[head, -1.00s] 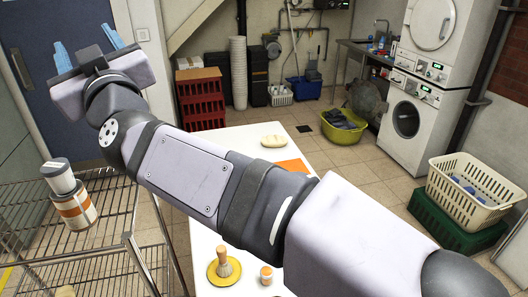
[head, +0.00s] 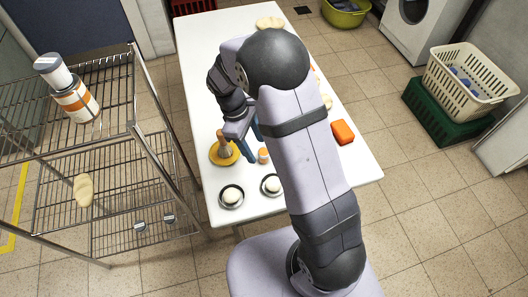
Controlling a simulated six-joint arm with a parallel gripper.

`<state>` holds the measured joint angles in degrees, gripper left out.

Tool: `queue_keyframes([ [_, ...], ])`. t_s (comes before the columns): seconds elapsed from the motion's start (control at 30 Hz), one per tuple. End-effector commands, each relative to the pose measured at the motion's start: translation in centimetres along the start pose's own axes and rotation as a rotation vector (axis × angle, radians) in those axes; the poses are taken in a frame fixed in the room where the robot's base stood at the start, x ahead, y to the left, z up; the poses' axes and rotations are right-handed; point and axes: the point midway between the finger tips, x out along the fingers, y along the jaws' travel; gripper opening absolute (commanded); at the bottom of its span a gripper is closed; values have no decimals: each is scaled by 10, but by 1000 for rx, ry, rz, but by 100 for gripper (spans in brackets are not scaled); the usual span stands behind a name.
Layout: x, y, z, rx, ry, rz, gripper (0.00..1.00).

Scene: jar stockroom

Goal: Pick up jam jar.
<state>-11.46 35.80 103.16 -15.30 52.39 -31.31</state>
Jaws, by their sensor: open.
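A small jar (head: 264,156) with an orange band and a pale top stands upright on the white table (head: 205,60). It may be the jam jar; its label is too small to read. My gripper (head: 250,145), with blue fingers, points down over the table just left of and above this jar. Its fingers are open and nothing shows between them. I cannot tell whether a finger touches the jar. My arm covers the right-middle part of the table.
A brush (head: 224,147) stands on a yellow dish beside the jar. Two small bowls (head: 231,196) with white round items sit nearer me. An orange block (head: 343,132) lies at the table's right edge. A wire shelf (head: 135,100) at left holds a larger orange-banded jar (head: 76,103).

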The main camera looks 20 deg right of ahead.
Motion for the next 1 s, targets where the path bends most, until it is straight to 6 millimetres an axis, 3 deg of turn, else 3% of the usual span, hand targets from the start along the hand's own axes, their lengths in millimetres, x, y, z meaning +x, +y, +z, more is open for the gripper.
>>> queue_keyframes([
  [0.1,19,-17,23,-60,-174,19,53],
  [0.2,24,-26,34,-117,-310,84,53],
  [0.43,12,-31,44,-266,-619,402,53],
  [0.53,5,-30,27,-357,-718,602,53],
  [0.6,18,-34,4,-472,-759,683,53],
  [0.8,55,-44,-34,-719,-800,674,53],
  [1.0,65,-47,-44,-795,-808,658,53],
])
